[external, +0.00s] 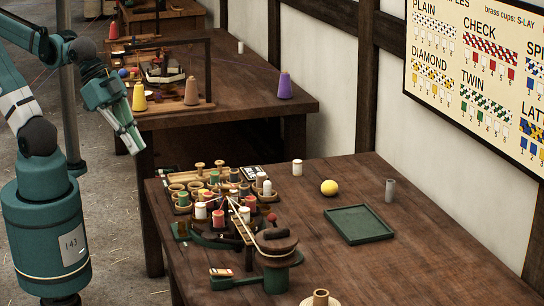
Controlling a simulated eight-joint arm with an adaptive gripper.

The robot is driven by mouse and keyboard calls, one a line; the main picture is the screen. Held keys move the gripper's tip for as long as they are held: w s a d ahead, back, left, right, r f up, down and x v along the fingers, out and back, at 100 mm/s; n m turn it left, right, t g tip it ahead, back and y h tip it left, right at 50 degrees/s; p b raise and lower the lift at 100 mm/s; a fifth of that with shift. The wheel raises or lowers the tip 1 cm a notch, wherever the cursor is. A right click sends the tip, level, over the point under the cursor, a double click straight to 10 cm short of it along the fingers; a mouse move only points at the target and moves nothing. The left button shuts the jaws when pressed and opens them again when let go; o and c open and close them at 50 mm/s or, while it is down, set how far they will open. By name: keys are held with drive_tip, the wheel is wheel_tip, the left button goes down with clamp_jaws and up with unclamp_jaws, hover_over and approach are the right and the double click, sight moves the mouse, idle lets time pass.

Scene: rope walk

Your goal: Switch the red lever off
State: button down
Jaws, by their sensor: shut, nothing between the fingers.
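I cannot make out a red lever for certain. A small red knob (272,217) stands on the wooden braiding machine on the near table, above its dark round head (276,240). Whether either one is on or off does not show. My gripper (132,143) hangs at the upper left, fingers pointing down and right. It is shut and empty, well apart from the machine and up and left of it.
Several coloured bobbins (201,210) crowd the machine. To its right are a yellow ball (329,187), a green tray (359,223), a grey cup (390,190) and a white spool (297,167). A table behind holds cones, one purple (284,85). The near table's right side is mostly clear.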

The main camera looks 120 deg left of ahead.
drive_tip(key=w+a+r+m+g+p, duration=0.1)
drive_tip(key=w+a+m+g+p, duration=0.25)
drive_tip(key=w+m+p, duration=0.9)
drive_tip(key=m+g+y, duration=0.1)
drive_tip(key=m, duration=1)
approach(275, 226)
drive_tip(key=s+d+r, duration=0.4)
drive_tip(key=r, duration=0.1)
drive_tip(key=shift+w+a+f+m, duration=0.1)
drive_tip(key=shift+f+m, duration=0.2)
drive_tip(key=shift+f, duration=0.2)
drive_tip(key=shift+w+a+f+m, duration=0.15)
drive_tip(key=shift+f+m, duration=0.1)
drive_tip(key=shift+f, duration=0.2)
drive_tip(key=shift+f, duration=0.15)
drive_tip(key=shift+x, duration=4.8)
drive_tip(key=shift+s+f, duration=0.1)
drive_tip(key=shift+s, duration=0.05)
